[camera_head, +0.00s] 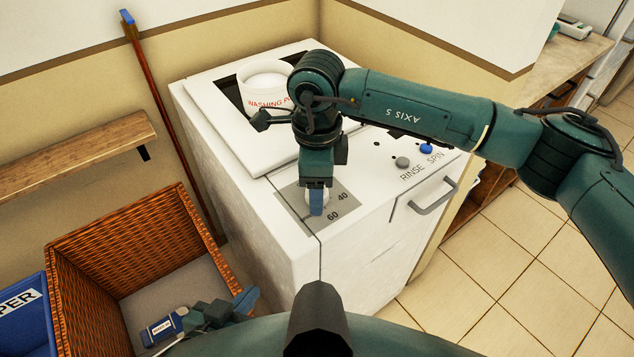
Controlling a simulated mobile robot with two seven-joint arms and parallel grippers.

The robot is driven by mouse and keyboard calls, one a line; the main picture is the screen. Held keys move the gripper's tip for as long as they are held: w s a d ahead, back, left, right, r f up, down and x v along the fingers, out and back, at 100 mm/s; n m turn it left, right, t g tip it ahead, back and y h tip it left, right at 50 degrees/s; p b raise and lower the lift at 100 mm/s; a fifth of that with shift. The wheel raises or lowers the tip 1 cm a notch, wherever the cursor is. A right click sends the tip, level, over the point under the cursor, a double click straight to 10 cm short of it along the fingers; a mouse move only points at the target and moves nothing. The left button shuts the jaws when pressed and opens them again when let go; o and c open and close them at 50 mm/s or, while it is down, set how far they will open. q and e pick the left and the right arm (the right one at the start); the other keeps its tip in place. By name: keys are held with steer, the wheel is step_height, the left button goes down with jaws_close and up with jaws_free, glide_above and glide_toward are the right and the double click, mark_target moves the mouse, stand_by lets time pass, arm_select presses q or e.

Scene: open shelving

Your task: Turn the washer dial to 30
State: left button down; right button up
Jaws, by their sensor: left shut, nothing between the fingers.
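The white washer (350,262) stands against the wall. Its temperature dial (325,196) sits on a grey panel (346,203) at the top's near left corner. My left gripper (246,300) is low at the left, shut and empty, in front of the wicker basket and away from the dial.
A white washing powder tub (262,88) stands on the washer top. RINSE (402,162) and SPIN (426,149) knobs and a front handle (433,196) are to the right. A wicker basket (85,285), blue bin (25,318), wall shelf (75,152) and broom (165,110) crowd the left.

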step_height(320, 180, up, 13)
steer(key=shift+b, duration=0.3)
steer(key=shift+f, duration=0.1)
